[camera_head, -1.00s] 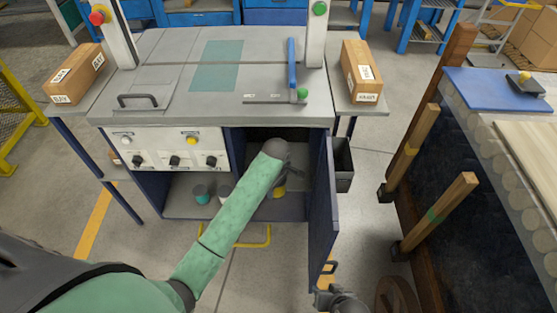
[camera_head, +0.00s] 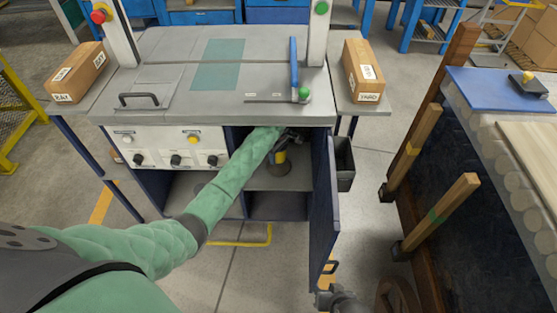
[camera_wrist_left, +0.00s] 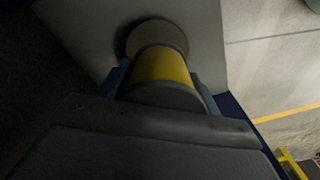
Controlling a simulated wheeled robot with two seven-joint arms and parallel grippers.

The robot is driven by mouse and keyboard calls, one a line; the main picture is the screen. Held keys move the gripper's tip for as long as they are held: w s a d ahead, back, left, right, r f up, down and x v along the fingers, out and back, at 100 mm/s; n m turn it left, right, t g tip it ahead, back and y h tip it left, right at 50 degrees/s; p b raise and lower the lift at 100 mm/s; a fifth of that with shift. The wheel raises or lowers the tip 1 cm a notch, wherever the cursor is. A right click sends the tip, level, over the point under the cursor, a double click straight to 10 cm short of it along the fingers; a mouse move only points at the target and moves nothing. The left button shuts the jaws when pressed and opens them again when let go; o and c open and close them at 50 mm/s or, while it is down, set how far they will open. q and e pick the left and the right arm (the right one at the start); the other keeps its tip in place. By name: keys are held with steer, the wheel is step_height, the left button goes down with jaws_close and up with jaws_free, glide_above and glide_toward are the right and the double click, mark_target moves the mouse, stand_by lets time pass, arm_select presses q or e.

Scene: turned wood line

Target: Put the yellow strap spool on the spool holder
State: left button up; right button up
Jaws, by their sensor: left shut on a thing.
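The yellow strap spool (camera_head: 281,157) has a yellow middle between grey ends. It is inside the open cabinet, above the shelf (camera_head: 297,180). My left gripper (camera_head: 286,142) reaches in from above and is shut on the spool. In the left wrist view the spool (camera_wrist_left: 163,65) sits between both fingers, its far end close to a pale grey surface (camera_wrist_left: 85,35); I cannot tell whether they touch. I cannot make out the spool holder. My right gripper (camera_head: 328,297) is low, by the cabinet door's handle; its fingers are too unclear to judge.
The cabinet door (camera_head: 322,215) stands open on the right of the opening. A dark bin (camera_head: 344,163) hangs beyond it. The worktop (camera_head: 180,90) overhangs the opening. Wooden posts and a roller table (camera_head: 500,105) stand at the right.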

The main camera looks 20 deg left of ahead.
mark_target(279, 160)
arm_select(q)
steer(key=shift+w+a+f, duration=0.1)
steer(key=shift+f, duration=1.1)
steer(key=shift+w+f, duration=0.1)
steer(key=shift+f, duration=1.1)
arm_select(e)
steer(key=shift+w+r, duration=0.1)
steer(key=shift+r, duration=0.1)
arm_select(q)
steer(key=o, duration=1.1)
steer(key=shift+f, duration=0.1)
steer(key=shift+o, duration=0.2)
arm_select(e)
steer(key=shift+r, duration=0.1)
arm_select(q)
step_height(279, 160, up, 8)
steer(key=shift+f, duration=0.1)
arm_select(e)
steer(key=shift+r, duration=0.1)
steer(key=shift+w+d+r, duration=0.1)
